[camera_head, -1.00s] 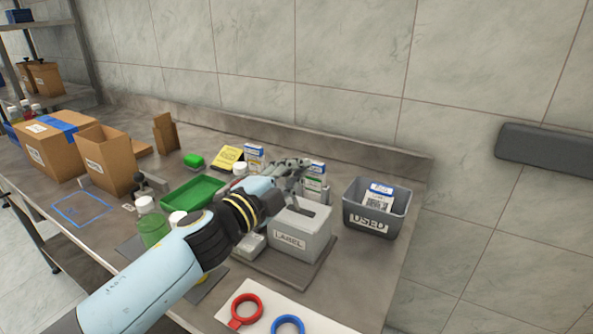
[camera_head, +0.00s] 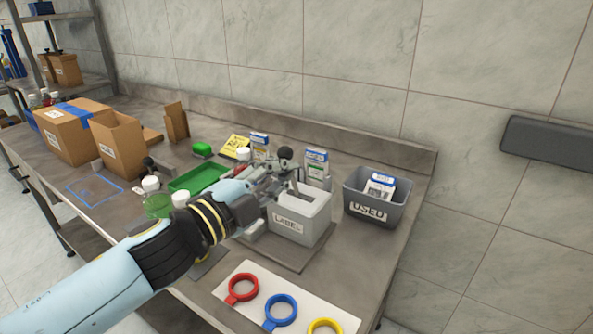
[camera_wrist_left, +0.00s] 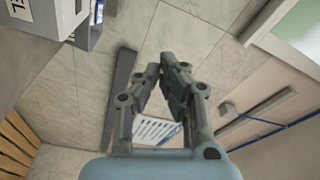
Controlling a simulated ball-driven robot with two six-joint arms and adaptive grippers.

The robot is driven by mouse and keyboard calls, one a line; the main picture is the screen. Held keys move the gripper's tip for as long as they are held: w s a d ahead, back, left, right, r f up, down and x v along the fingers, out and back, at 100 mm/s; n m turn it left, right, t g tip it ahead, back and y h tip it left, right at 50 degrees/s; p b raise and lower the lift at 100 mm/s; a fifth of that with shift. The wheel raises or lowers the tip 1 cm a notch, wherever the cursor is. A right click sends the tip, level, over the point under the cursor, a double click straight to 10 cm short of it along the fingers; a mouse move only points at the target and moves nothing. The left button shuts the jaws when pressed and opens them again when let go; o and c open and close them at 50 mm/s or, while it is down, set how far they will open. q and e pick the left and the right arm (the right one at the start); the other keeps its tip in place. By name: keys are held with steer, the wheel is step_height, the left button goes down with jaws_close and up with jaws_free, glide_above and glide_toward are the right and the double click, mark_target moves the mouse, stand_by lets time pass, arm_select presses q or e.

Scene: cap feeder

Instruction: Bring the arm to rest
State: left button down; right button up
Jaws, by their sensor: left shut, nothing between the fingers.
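My left arm (camera_head: 130,262) comes in from the lower left and reaches over the bench. Its gripper (camera_head: 287,160) is above and behind the light grey box marked LABEL (camera_head: 303,226). In the left wrist view the fingers (camera_wrist_left: 163,66) come together at their tips, with nothing between them. The wrist camera looks out toward a tiled surface and a wall. My right gripper is in neither view.
The dark grey USED bin (camera_head: 385,208) stands right of the LABEL box. Red (camera_head: 243,286) and blue (camera_head: 281,310) rings lie in front on a white board. A green tray (camera_head: 198,178) and cardboard boxes (camera_head: 118,150) are to the left.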

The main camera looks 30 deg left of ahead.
arm_select(q)
steer(key=shift+s+a, duration=0.1)
steer(key=shift+s, duration=0.35)
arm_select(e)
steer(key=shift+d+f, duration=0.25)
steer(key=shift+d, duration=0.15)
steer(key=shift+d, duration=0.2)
